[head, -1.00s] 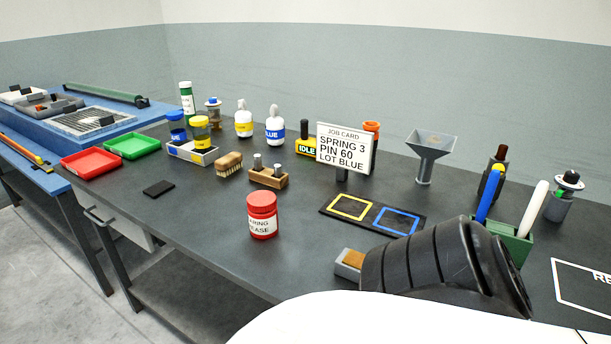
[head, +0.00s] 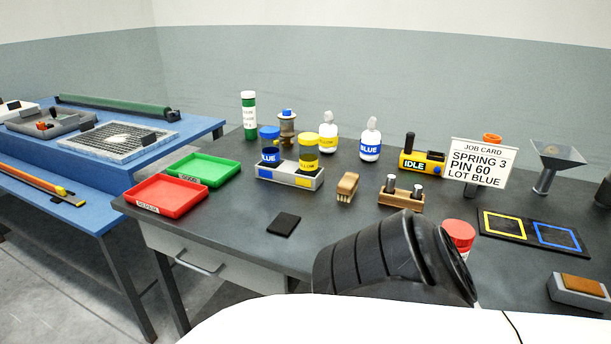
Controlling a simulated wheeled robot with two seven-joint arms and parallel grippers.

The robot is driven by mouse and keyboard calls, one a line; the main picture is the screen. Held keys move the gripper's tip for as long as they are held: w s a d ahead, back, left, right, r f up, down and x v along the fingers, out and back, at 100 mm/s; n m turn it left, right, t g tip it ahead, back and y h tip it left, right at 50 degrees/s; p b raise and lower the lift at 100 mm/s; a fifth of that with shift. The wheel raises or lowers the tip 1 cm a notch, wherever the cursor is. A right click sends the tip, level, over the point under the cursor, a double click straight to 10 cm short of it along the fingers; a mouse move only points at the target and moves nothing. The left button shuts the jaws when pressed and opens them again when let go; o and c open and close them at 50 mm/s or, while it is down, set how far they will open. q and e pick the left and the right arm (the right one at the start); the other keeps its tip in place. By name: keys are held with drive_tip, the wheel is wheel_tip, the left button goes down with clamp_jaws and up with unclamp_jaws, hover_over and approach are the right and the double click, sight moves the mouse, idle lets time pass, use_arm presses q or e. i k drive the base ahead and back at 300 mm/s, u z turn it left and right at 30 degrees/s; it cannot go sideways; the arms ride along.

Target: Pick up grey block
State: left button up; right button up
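A black ribbed link of my arm crosses the lower middle and partly hides the red-lidded jar (head: 459,235). Neither of my grippers shows in the head view.
Red (head: 166,196) and green (head: 208,170) trays stand at the dark bench's left end. A caddy (head: 289,178) with two jars, a brush (head: 347,187) and the job card (head: 478,164) stand behind. A black pad (head: 283,224) lies near the front edge with clear bench around it.

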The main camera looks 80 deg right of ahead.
sight(584, 291)
drive_tip(key=i, duration=0.3)
drive_tip(key=z, duration=3.4)
